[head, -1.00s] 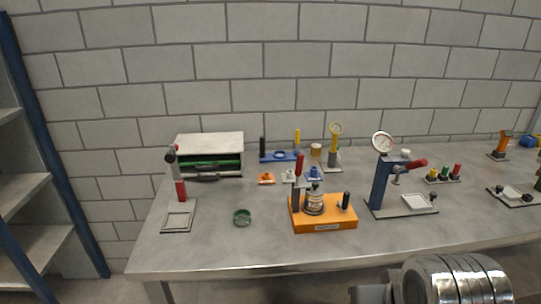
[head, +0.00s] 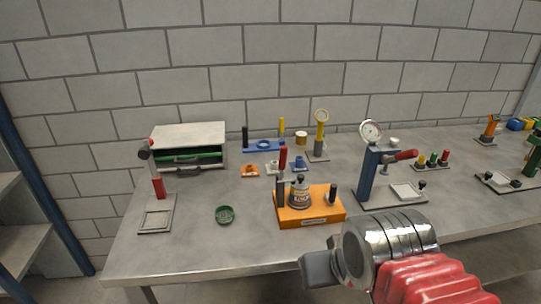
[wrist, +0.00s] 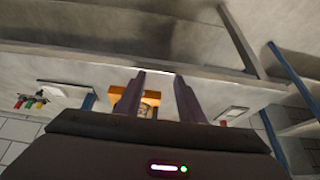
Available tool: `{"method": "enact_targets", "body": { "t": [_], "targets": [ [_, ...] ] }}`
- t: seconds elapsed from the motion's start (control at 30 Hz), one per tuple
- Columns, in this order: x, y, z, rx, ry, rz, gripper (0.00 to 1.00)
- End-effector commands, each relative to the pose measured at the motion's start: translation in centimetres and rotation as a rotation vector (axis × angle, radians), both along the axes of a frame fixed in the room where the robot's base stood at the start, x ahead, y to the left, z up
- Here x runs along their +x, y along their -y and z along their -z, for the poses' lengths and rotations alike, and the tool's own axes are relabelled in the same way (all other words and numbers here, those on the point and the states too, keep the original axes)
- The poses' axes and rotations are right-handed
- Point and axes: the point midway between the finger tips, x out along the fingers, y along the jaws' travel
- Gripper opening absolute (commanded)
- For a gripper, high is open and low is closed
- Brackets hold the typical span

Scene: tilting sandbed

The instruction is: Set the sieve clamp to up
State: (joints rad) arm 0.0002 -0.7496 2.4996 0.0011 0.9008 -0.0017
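An orange base (head: 311,212) with a label on its front stands on the bench near the middle of the head view. It carries a round metal stack (head: 299,192), probably the sieve. An upright lever with a red handle (head: 283,158) stands at its left, and a short dark knob (head: 332,193) at its right. I take this lever for the sieve clamp; the label is too small to read. My gripper (head: 316,268) is in front of the bench, apart from the base. In the wrist view my gripper (wrist: 162,88) has its fingers apart and empty, with the orange base (wrist: 123,98) beyond them.
A press with a dial (head: 370,130) stands right of the orange base. A red-handled stand (head: 158,187) and a green dish (head: 225,214) are to its left. A grey box (head: 188,137) and several small fixtures are behind. The front bench strip (head: 215,254) is bare.

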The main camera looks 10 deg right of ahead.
Motion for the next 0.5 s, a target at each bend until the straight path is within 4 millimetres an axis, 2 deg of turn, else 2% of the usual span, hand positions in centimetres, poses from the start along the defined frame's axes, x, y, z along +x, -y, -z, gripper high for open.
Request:
{"method": "enact_targets", "body": {
  "t": [0.13,0.27,0.5],
  "targets": [
    [0.2,-0.2,0.1,0.01,-0.022,-0.018,0.36],
    [0.7,-1.4,0.5,0.035,-0.073,-0.066,0.36],
    [2.7,-3.5,1.2,0.148,-0.178,-0.239,0.36]
  ]
}}
